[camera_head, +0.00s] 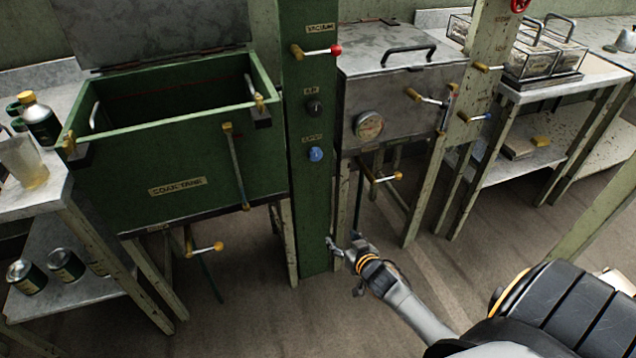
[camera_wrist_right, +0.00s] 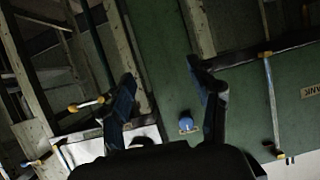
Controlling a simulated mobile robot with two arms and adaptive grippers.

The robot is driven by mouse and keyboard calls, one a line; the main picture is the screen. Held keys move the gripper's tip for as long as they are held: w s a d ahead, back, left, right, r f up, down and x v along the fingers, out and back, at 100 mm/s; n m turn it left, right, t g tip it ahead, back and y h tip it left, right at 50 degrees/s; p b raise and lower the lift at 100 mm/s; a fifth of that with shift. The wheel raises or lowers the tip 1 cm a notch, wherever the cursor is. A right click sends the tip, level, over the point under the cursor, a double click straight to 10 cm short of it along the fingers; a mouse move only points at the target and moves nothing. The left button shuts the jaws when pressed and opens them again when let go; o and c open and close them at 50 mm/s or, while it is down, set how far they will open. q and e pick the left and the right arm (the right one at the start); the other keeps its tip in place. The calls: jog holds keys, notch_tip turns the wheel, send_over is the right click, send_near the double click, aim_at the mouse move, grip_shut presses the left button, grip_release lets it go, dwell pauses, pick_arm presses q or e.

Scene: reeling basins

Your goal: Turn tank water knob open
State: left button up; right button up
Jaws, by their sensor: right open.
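A round blue knob (camera_head: 315,154) sits on the front of the green column (camera_head: 307,210), under a small label too blurred to read. It also shows in the right wrist view (camera_wrist_right: 187,124), between the two fingers of my right gripper as seen there, on the green face. My right gripper (camera_head: 338,246) is open and empty, low in front of the column's base and below the blue knob in the head view, apart from it. The green soak tank (camera_head: 200,160) stands left of the column with its lid up. My left gripper is not in view.
A black knob (camera_head: 314,108) and a red-tipped lever (camera_head: 320,51) are higher on the column. A grey metal tank with a gauge (camera_head: 368,125) and yellow-tipped levers stands to the right. A yellow-tipped lever (camera_head: 206,249) hangs under the soak tank. The floor in front is clear.

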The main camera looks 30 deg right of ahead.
jog(key=w+d+r+t+b, duration=0.1)
jog(key=w+r+t+b, duration=0.25)
jog(key=r, duration=0.45)
jog(key=m+t+b, duration=0.1)
jog(key=t+b, duration=0.1)
jog(key=b, duration=0.1)
send_near(317, 157)
jog(key=shift+h, duration=0.4)
jog(key=w, duration=0.2)
jog(key=w+b, duration=0.1)
jog(key=w, duration=0.2)
jog(key=w+d, duration=0.1)
jog(key=w, duration=0.2)
jog(key=shift+r, duration=0.15)
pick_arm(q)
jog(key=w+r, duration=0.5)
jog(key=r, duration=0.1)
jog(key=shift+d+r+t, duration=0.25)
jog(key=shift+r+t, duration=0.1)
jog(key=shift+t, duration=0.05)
pick_arm(e)
jog(key=shift+w+d, duration=0.1)
jog(key=shift+w, duration=0.45)
jog(key=c, duration=1.2)
